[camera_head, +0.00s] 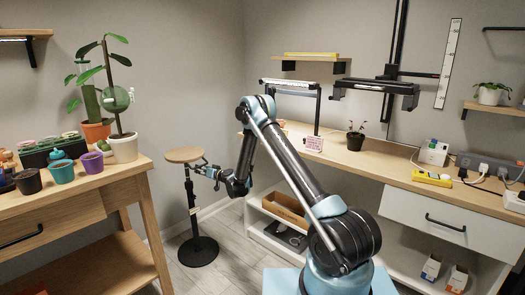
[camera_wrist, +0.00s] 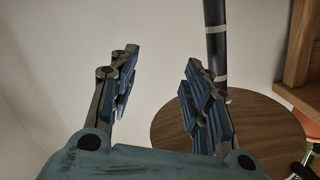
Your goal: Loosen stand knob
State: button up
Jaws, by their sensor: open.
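The stand has a round wooden top (camera_head: 184,154) on a thin black post (camera_head: 193,205) with a round black foot (camera_head: 198,251). My gripper (camera_head: 205,171) is just to the right of the upper post, below the level of the top. There the round top (camera_wrist: 255,130) is at lower right, partly behind the right finger. The dark post (camera_wrist: 215,45) with pale bands meets it beyond that finger. I cannot make out the knob; the gripper may hide it.
A plant table (camera_head: 130,185) with several pots stands at left. A workbench (camera_head: 380,168) with a white drawer (camera_head: 425,212) and an open lower shelf is at right. Grey floor (camera_head: 228,235) is clear around the stand's foot. The room's corner walls are close behind.

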jog(key=w+d+r+g+h, duration=0.1)
jog(key=w+d+r+h, duration=0.15)
jog(key=d+r, duration=1.1)
jog(key=s+d+r+g+h, duration=0.1)
jog(key=s+d+r+h, duration=0.1)
jog(key=s+d+r, duration=0.5)
jog(key=s+d+r+g+h, duration=0.2)
jog(key=s+d+r, duration=0.2)
jog(key=s+d, duration=0.6)
jog(key=s+d+m+g+h, duration=0.1)
jog(key=s+d+h, duration=0.1)
jog(key=s+d, duration=0.75)
jog(key=s+d+m+g+h, duration=0.1)
jog(key=s+d, duration=0.4)
jog(key=s, duration=0.9)
jog(key=s+d+f+m+h, duration=0.1)
jog(key=s+d+f, duration=0.2)
jog(key=s, duration=0.4)
jog(key=s+d+f+m+g+h, duration=0.1)
jog(key=s+d+f, duration=0.2)
jog(key=s, duration=0.5)
jog(key=s+d+f+g+h, duration=0.1)
jog(key=s+d+f, duration=0.2)
jog(key=s, duration=0.4)
jog(key=shift+s+d+f+m, duration=0.35)
jog(key=shift+d+m, duration=0.05)
jog(key=shift+d, duration=0.5)
